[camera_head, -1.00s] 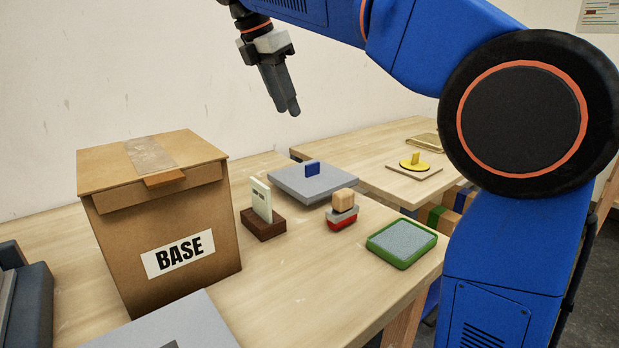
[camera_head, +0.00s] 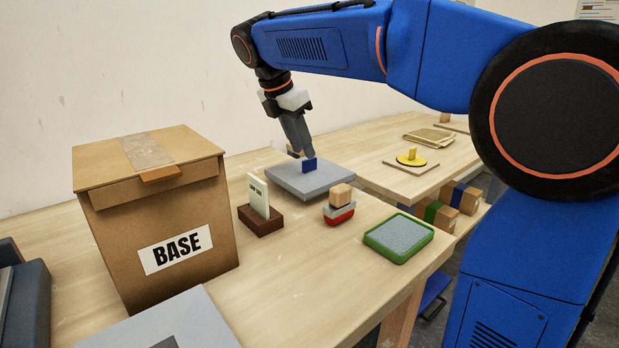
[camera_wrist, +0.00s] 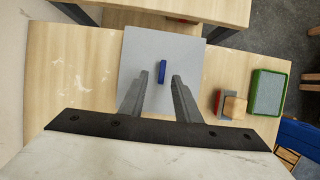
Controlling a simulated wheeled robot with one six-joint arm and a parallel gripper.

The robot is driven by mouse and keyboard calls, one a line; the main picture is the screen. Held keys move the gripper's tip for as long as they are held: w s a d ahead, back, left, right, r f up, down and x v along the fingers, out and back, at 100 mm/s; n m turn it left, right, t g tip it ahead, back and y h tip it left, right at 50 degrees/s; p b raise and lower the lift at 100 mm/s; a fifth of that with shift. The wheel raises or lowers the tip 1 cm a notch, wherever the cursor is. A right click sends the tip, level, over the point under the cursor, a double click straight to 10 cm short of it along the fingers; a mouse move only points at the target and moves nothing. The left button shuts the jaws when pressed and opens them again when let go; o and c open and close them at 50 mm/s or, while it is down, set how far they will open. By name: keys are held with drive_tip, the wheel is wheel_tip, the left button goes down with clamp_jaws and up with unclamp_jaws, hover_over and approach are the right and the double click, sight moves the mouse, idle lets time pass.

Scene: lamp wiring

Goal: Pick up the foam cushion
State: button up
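The foam cushion appears to be the flat grey square pad (camera_head: 290,185) with a small blue upright tab (camera_head: 309,166) on its top, lying on the wooden table. The pad also shows in the wrist view (camera_wrist: 140,55), with the tab (camera_wrist: 161,72) near its middle. My gripper (camera_head: 306,156) is just above the tab in the head view. In the wrist view my gripper (camera_wrist: 160,78) is open, its two fingers apart with the tab between their lines. Nothing is held. Contact between fingers and tab cannot be told.
A cardboard box (camera_head: 155,220) marked BASE stands at the left. A card in a brown holder (camera_head: 260,220), a red-and-grey piece with a wooden block (camera_head: 340,205) and a green-rimmed tray (camera_head: 399,238) stand nearby. A second table (camera_head: 385,165) with a yellow knob piece is behind.

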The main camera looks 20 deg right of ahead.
sight(309, 173)
drive_tip(key=shift+x, duration=2.1)
drive_tip(key=shift+s+d, duration=0.1)
drive_tip(key=shift+s, duration=0.05)
drive_tip(key=shift+r, duration=0.1)
clamp_jaws()
